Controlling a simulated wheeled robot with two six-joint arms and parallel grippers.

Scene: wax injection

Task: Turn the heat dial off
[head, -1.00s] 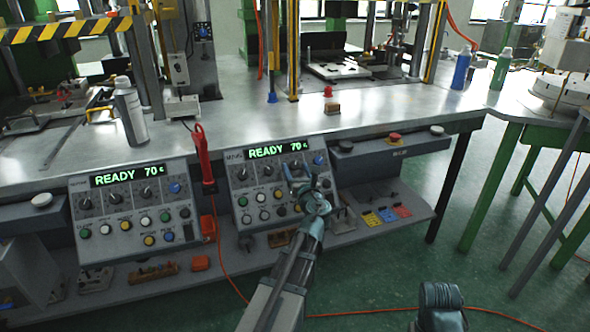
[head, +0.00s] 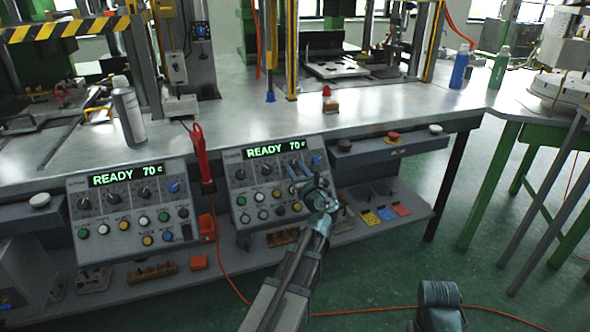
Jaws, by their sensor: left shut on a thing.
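The right control panel (head: 232,187) is grey, with a green display (head: 277,149) reading READY 70 c, a row of dark dials and several coloured buttons. My left gripper (head: 299,172) is at the right part of this panel, its fingers shut on a dial in the upper row, taken as the heat dial. The fingers largely hide that dial, so its pointer position cannot be read. A blue knob (head: 317,159) is just to the right of the fingers.
A similar left panel (head: 95,235) also reads READY 70 c. A red handheld tool (head: 202,155) hangs between the panels. To the right are a box with a red button (head: 393,135) and a shelf with yellow, blue and red pieces (head: 386,214). The floor at right is open.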

